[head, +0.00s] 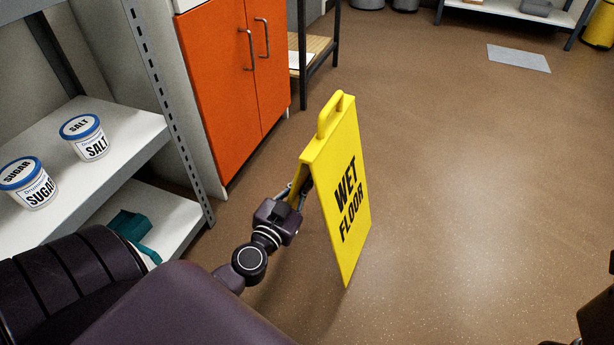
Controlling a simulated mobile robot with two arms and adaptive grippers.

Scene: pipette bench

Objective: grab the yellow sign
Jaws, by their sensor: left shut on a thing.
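The yellow sign (345,205) stands in the middle of the head view, upright and slightly tilted, with "WET FLOOR" in black on its face and a loop handle on top. My left gripper (300,188) is at the sign's left edge, shut on it below the handle. The fingertips are partly hidden by the sign. I cannot tell whether the sign's lower edge touches the floor.
A shelf (125,150) at left holds a sugar tub (30,190) and a salt tub (88,140). An orange cabinet (222,80) stands behind it. A grey mat (518,58) lies at back right. The brown floor (460,200) right of the sign is clear.

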